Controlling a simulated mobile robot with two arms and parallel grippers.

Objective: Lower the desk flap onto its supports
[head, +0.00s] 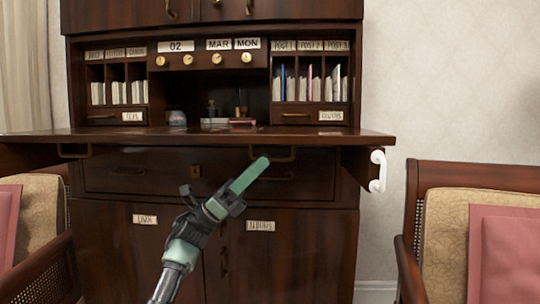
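The desk flap (215,136) of the dark wooden secretary desk lies level, seen almost edge-on, below the open pigeonhole compartment. A wooden support piece (356,160) shows under its right end, and another dark piece (28,157) shows under its left end. I cannot tell whether the flap touches them. My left gripper (260,165) is in front of the drawer below the flap, its green fingers pointing up and right. It holds nothing that I can see. The fingers are seen side-on, so their gap is hidden. My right gripper is out of view.
A white handle (378,171) sticks out at the desk's right side. Cushioned armchairs stand at left (40,240) and right (470,235). Small items, including a pink one (243,122), stand inside the desk behind the flap. Lower doors (145,245) are closed.

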